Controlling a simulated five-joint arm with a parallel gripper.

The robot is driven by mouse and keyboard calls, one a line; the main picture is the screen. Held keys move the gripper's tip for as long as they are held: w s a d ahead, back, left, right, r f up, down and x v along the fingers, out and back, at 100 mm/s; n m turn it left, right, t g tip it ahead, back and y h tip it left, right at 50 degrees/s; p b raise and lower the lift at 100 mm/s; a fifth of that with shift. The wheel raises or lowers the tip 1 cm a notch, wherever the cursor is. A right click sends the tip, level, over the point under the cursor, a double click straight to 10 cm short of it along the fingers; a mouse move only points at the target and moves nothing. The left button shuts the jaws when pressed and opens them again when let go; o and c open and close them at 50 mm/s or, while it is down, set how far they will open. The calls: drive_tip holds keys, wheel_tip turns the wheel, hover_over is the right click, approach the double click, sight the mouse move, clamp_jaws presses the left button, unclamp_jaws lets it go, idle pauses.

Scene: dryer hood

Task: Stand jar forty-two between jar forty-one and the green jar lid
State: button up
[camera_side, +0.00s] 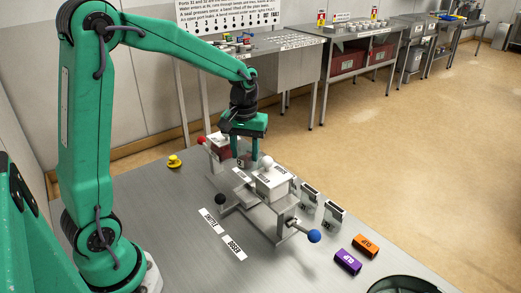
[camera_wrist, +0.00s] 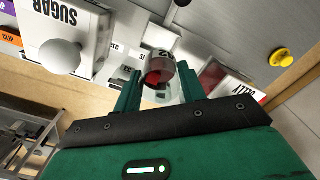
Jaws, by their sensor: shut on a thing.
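My gripper (camera_side: 243,152) points down over the fixture in the middle of the table. In the wrist view its green fingers (camera_wrist: 160,88) are shut on a small clear jar (camera_wrist: 159,68) with red inside. The jar has a white label that is only partly visible, so I cannot surely read its number. In the side view the jar is a greyish shape between the fingers, beside a red-and-white box. I cannot tell whether it touches anything below. I cannot make out jar forty-one or the green jar lid; small coloured items on the back bench (camera_side: 240,40) are too small to identify.
A white SUGAR box (camera_side: 271,182) with a white knob stands close right of my gripper. Rods end in red (camera_side: 201,140), black (camera_side: 220,200) and blue (camera_side: 313,236) knobs. Purple (camera_side: 347,262) and orange (camera_side: 365,246) clips lie right. A yellow knob (camera_side: 174,161) sits left.

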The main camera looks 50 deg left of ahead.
sight(245, 148)
wheel_tip(245, 148, up, 9)
drive_tip(key=shift+r, duration=0.1)
drive_tip(key=shift+w+a+r, duration=0.1)
drive_tip(key=shift+w+r, duration=0.05)
drive_tip(key=shift+r, duration=0.15)
drive_tip(key=shift+w+a, duration=5.3)
drive_tip(key=shift+w, duration=0.45)
wheel_tip(245, 148, down, 12)
drive_tip(key=shift+m, duration=0.3)
drive_tip(key=a+f, duration=0.2)
drive_tip(key=a, duration=0.2)
drive_tip(key=a+f, duration=0.2)
drive_tip(key=a, duration=0.1)
drive_tip(key=a+f, duration=0.2)
drive_tip(key=a, duration=0.2)
drive_tip(key=shift+w+a+f, duration=0.1)
drive_tip(key=shift+a+f, duration=0.2)
drive_tip(key=shift+f, duration=0.1)
drive_tip(key=shift+f, duration=1.9)
drive_tip(key=shift+f, duration=0.15)
